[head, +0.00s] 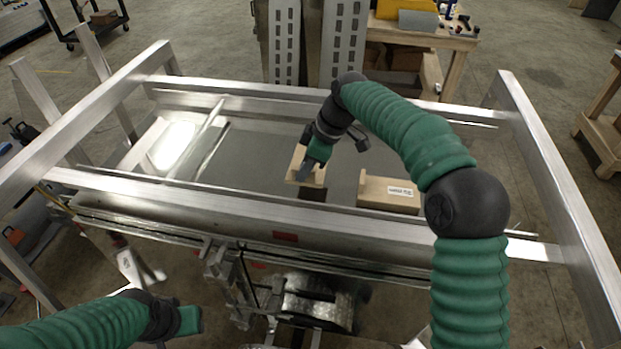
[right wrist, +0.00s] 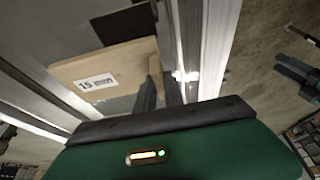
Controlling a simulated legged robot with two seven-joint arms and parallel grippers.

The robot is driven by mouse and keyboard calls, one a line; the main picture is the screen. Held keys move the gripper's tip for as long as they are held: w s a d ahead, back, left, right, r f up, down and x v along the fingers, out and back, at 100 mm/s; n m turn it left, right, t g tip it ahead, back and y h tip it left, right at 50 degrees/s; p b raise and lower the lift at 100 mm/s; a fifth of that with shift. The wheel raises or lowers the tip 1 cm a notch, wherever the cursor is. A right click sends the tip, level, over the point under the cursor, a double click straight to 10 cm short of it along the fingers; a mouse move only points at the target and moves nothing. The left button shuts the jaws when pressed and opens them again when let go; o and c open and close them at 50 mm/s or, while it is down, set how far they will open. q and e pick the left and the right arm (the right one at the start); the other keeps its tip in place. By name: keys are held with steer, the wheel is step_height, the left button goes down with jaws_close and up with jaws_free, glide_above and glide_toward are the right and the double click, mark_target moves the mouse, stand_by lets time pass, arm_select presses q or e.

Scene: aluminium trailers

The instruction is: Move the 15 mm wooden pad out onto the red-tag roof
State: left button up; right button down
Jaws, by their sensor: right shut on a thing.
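The wooden pad (head: 307,176) is a light block held in my right gripper (head: 311,166), over the grey panel inside the aluminium frame. In the right wrist view the pad (right wrist: 105,72) shows a white label reading 15, with a dark finger against its edge. I cannot tell whether it touches the panel. A red tag (head: 285,237) is on the near side of the trailer's metal body (head: 240,222). My left gripper (head: 188,320) is at the lower left, away from the pad; its fingers do not show clearly.
A second labelled wooden block (head: 375,192) lies right of the held pad; its label is too small to read. The near top rail (head: 240,200) and the right rail (head: 560,180) bound the grey panel (head: 255,150). A workbench (head: 425,38) stands behind.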

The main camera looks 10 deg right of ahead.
steer(key=f, duration=0.3)
steer(key=shift+s+a+f+p, duration=0.1)
steer(key=shift+s+f+p, duration=0.1)
steer(key=shift+p, duration=0.2)
steer(key=f, duration=0.2)
steer(key=d+f, duration=0.1)
steer(key=f, duration=0.2)
steer(key=shift+d+f+p, duration=0.15)
steer(key=shift+f+p, duration=0.15)
steer(key=shift+p, duration=0.1)
steer(key=shift+f, duration=0.2)
steer(key=c, duration=1.8)
jaws_free()
steer(key=shift+a, duration=0.2)
steer(key=shift+o, duration=0.4)
steer(key=shift+a+r, duration=0.1)
steer(key=shift+a, duration=0.2)
steer(key=shift+d+r, duration=0.3)
steer(key=shift+r, duration=0.05)
steer(key=b+v, duration=0.1)
steer(key=v, duration=0.9)
steer(key=shift+s+d+r, duration=0.15)
steer(key=shift+d+r, duration=0.15)
steer(key=shift+r, duration=0.25)
